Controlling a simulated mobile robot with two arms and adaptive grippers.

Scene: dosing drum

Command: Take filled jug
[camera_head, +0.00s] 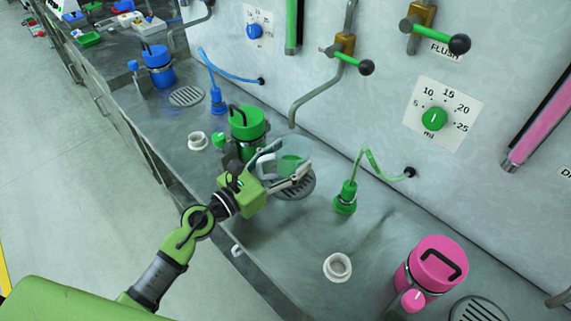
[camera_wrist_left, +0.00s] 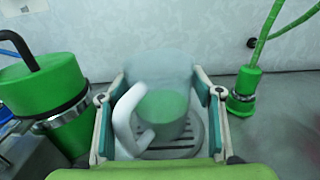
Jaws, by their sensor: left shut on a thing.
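A clear jug (camera_head: 297,153) with green liquid in it is at the drain below the metal spout. In the left wrist view the jug (camera_wrist_left: 168,80) stands upright between the fingers, its white handle (camera_wrist_left: 128,120) facing me. My left gripper (camera_head: 288,168) is shut on the jug; its fingers (camera_wrist_left: 161,108) lie along both sides of the jug. The round drain grate (camera_head: 298,188) is under or just beside the jug; I cannot tell whether the jug's base touches it. My right gripper does not show.
A green drum (camera_head: 247,122) stands close to the left of the jug. A pink drum (camera_head: 432,264) and a white ring (camera_head: 337,267) are nearer, at the right. The steel bench (camera_head: 290,240) between is clear.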

